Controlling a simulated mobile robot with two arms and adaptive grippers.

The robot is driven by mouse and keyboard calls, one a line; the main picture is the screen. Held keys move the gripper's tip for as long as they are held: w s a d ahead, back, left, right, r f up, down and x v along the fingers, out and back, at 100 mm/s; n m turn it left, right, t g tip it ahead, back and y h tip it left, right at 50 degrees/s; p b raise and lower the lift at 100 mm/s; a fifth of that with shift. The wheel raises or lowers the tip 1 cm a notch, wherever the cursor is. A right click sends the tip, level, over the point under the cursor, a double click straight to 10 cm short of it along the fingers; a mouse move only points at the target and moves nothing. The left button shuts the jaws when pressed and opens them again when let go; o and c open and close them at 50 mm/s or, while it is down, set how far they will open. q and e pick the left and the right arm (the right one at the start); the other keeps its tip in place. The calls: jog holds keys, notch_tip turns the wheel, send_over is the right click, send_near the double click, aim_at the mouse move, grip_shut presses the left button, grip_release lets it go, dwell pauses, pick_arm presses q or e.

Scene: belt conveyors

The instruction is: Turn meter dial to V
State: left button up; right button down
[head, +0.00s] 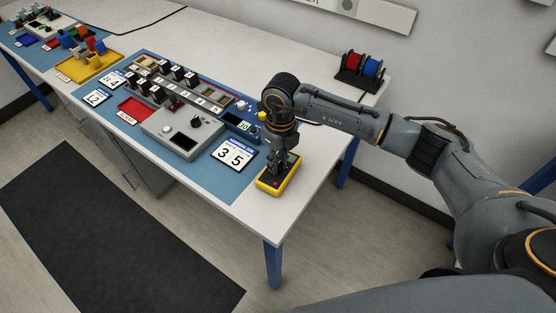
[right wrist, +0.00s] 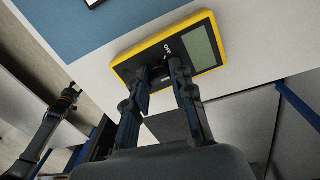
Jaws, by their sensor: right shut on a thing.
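The meter (head: 267,188) is a yellow-edged box with a dark face, lying at the front right corner of the bench. In the right wrist view the meter (right wrist: 207,42) shows a grey screen and the printed word OFF. My right gripper (head: 279,168) points down over the meter's face. In the right wrist view the right gripper (right wrist: 164,72) has its fingertips at the meter's face, one on each side of the dial, and it is shut on the dial. The fingers mostly hide the dial, so I cannot tell where it points.
A white card reading 35 (head: 234,154) lies left of the meter on the blue mat (head: 215,179). A grey box with a knob (head: 184,136), a red tray (head: 134,111) and a row of breakers stand farther left. Red and blue wire spools (head: 361,67) stand at the back.

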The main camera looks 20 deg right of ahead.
aim_at(280, 162)
jog(key=c, duration=1.1)
grip_release()
jog(key=shift+c, duration=0.2)
notch_tip(280, 162, up, 12)
jog(key=shift+w+d, duration=0.15)
jog(key=shift+d, duration=0.1)
